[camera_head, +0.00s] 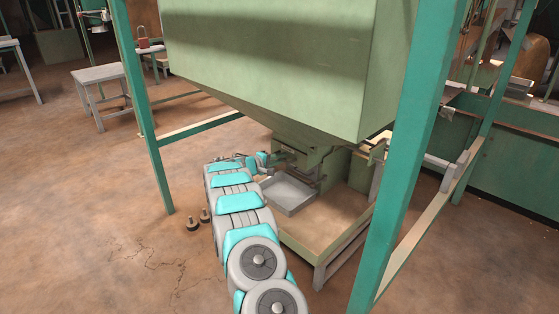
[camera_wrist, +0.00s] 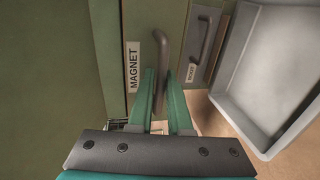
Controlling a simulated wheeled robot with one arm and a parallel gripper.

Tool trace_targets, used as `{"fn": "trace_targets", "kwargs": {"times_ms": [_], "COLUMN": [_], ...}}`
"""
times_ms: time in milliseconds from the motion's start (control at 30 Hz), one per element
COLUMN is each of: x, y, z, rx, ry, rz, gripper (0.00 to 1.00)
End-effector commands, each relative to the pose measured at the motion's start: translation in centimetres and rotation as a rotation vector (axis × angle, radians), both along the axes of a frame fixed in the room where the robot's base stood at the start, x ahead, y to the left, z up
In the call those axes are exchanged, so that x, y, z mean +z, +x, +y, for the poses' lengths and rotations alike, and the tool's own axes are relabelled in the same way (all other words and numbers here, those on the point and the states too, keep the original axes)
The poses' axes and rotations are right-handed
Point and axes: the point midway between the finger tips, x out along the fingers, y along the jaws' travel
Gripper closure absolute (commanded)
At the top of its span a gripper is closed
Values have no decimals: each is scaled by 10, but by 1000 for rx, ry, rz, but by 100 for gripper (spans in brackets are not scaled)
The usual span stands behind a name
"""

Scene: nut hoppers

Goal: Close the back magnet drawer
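In the wrist view, my gripper (camera_wrist: 163,82) has its two green fingers on either side of a dark upright handle (camera_wrist: 160,48). I cannot tell whether the fingers press on the handle or only flank it. The handle is on a green front with a white MAGNET label (camera_wrist: 132,68) to its left. How far this drawer stands out cannot be told. In the head view, my gripper (camera_head: 262,160) is at the green housing under the hopper, and the drawer itself is mostly hidden there.
A second handle (camera_wrist: 197,45) with a small label is to the right. A grey tray (camera_head: 289,194) sits under the hopper (camera_head: 270,60) on a low stand (camera_head: 318,226). Green posts (camera_head: 408,160) frame the hopper. Open floor (camera_head: 90,220) is at the left.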

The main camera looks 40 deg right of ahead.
Motion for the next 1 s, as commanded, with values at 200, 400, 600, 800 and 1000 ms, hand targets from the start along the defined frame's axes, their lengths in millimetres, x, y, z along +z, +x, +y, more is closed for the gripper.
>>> {"fn": "trace_targets", "kwargs": {"times_ms": [200, 400, 600, 800, 1000], "x": [0, 1, 1, 1, 1], "y": [0, 0, 0, 0, 0], "z": [0, 0, 0, 0, 0], "rx": [-1, -1, -2, -2, -2], "ry": [-1, -1, -2, -1, -1], "rz": [-1, -1, -2, -1, -1], "gripper": [58, 58, 58, 58, 58]}}
